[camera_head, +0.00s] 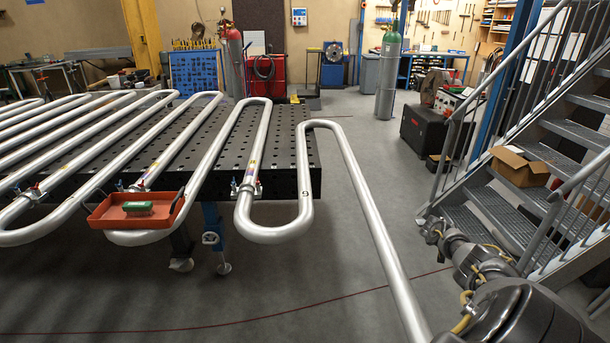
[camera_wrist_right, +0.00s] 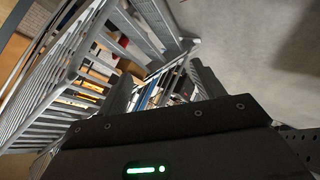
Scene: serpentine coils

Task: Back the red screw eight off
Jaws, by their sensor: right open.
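Steel serpentine coils (camera_head: 160,140) lie across a black perforated table and overhang its front edge. Small clamps with red and blue parts sit on the tubes, one at the right (camera_head: 248,188) and one farther left (camera_head: 32,192). I cannot read a number eight on any screw; a dark mark, like a 6 or 9, is on the tube (camera_head: 306,193). My right gripper (camera_wrist_right: 162,85) is open and empty in the right wrist view, facing the stairs and floor, away from the coils. My right arm is at the lower right of the head view. My left gripper is out of view.
A long tube (camera_head: 372,220) runs off the table toward me. Metal stairs (camera_head: 545,165) with a cardboard box (camera_head: 520,167) stand close at right. Floor between is clear.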

